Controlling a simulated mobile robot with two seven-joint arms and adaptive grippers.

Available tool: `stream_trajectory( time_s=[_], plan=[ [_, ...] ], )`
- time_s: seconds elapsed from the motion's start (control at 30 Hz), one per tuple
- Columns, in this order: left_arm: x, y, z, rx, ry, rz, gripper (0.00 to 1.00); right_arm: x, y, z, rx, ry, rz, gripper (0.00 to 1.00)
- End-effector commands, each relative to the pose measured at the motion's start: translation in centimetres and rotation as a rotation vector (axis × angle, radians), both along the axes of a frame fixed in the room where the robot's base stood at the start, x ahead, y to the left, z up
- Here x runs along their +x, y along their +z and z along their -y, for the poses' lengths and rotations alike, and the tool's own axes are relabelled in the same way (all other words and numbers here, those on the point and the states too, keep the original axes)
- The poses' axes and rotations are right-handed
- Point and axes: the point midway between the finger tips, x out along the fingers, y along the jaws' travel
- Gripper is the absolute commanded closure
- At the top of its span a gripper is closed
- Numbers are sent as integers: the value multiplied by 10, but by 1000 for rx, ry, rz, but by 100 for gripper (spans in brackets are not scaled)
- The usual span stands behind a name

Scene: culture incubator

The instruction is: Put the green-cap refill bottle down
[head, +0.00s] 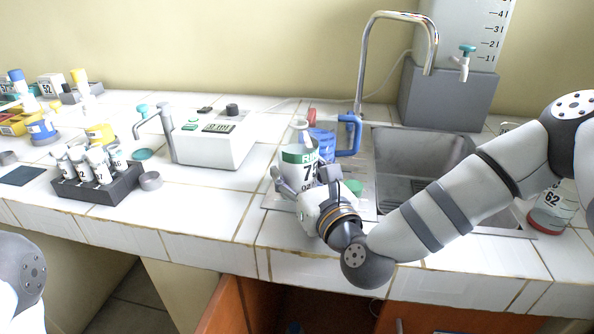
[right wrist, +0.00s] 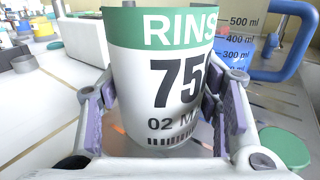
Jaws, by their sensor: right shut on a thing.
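The refill bottle (head: 299,157) is white with a green band, a RINSE label and the number 75. My right gripper (head: 308,192) is shut around its sides, and the right wrist view shows the finger pads on both sides of the bottle (right wrist: 176,95). The bottle stands about upright at the left of the sink. Its base is hidden by the gripper, so I cannot tell whether it touches the counter. A flat green disc, perhaps a cap (head: 353,187), lies right of the gripper; it also shows in the right wrist view (right wrist: 285,148). My left gripper is out of view.
A blue-handled measuring jug (head: 348,135) stands close behind the bottle. The sink (head: 415,150) and tap (head: 362,70) are to the right. A white instrument (head: 212,148) and a dark vial rack (head: 98,190) are to the left. Tiled counter (head: 215,205) between rack and bottle is clear.

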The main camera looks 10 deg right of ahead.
Motion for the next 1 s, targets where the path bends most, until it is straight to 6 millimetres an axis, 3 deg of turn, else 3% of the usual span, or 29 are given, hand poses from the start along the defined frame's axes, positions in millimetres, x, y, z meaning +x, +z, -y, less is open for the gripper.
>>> stream_trajectory(
  time_s=[0.03,0.07,0.13,0.57,1.0],
  plan=[
    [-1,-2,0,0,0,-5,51,0,-3,0,1,0,0,96],
    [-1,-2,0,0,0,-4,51,0,-3,0,0,0,-2,38],
    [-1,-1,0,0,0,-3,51,0,-2,0,0,0,-1,22],
    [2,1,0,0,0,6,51,-6,2,1,0,0,0,22],
    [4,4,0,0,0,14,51,-94,0,19,2,0,-4,22]
  ],
)
